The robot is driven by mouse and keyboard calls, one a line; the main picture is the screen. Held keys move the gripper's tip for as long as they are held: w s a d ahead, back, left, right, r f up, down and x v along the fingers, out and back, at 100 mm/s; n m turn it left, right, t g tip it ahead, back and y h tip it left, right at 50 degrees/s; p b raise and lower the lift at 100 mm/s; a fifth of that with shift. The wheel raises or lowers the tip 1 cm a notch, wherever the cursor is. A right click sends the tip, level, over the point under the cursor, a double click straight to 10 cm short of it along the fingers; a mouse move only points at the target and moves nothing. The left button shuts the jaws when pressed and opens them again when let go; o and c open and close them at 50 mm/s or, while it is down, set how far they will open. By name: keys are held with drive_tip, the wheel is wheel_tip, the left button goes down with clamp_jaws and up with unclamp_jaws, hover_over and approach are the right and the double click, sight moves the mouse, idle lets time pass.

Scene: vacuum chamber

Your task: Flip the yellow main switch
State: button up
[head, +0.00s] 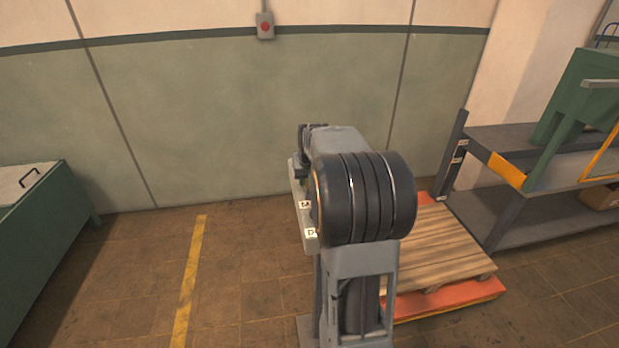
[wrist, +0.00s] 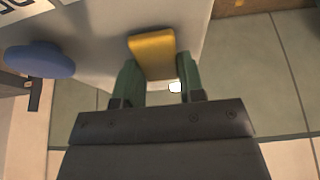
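The yellow main switch (wrist: 152,50) shows in the wrist view as a yellow lever on a pale grey panel (wrist: 100,35). My gripper (wrist: 157,68) has its two green fingers apart, one on each side of the lever's lower end. Whether either finger touches the lever I cannot tell. In the head view my arm hides the switch, the gripper's fingers and most of the panel.
A blue knob (wrist: 38,60) stands out from the panel left of the lever. In the head view, a wooden pallet (head: 440,245) lies right of my arm beside a grey workbench (head: 560,170). A green cabinet (head: 45,235) is at left. A red button box (head: 265,26) is on the wall.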

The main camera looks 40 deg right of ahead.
drive_tip(key=c, duration=0.4)
drive_tip(key=r+g+p, duration=0.1)
drive_tip(key=p, duration=0.2)
drive_tip(key=shift+w+y+p, duration=0.1)
drive_tip(key=shift+y+p, duration=0.2)
drive_tip(key=g+p, duration=0.1)
drive_tip(key=p, duration=0.1)
drive_tip(key=g+y+p, duration=0.1)
drive_tip(key=p, duration=0.1)
drive_tip(key=shift+w+d+f, duration=0.15)
drive_tip(key=shift+w+f, duration=0.05)
drive_tip(key=shift+f, duration=0.05)
drive_tip(key=shift+f+g+p, duration=0.4)
drive_tip(key=shift+g+p, duration=0.1)
drive_tip(key=shift+p, duration=0.35)
drive_tip(key=o, duration=0.9)
wheel_tip(320, 180, up, 14)
drive_tip(key=shift+f+b, duration=0.1)
drive_tip(key=shift+b, duration=0.5)
drive_tip(key=shift+w+d, duration=0.1)
drive_tip(key=shift+w, duration=0.05)
